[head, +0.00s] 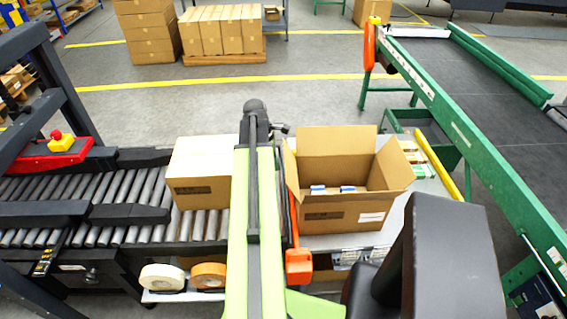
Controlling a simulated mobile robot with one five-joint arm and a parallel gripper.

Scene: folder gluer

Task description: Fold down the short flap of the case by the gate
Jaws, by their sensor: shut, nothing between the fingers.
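The case (330,214) is an open brown carton on the bench right of my arm, with white and blue packs inside. Its short flap (292,170) on the left, beside the orange gate (298,262), stands up. The far flap stands upright and the right flap leans outward. My lime-green arm reaches forward left of the case and hides part of the gate's surroundings. At its dark far end my gripper (280,130) looks small and shut, with nothing held, beyond the case's far left corner and apart from the flap. Its fingertips are hard to make out.
A closed carton (200,175) sits on the roller conveyor (105,208) at left. Tape rolls (208,275) lie in front. A green-framed belt conveyor (480,85) runs along the right. Stacked cartons (222,30) stand behind open floor.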

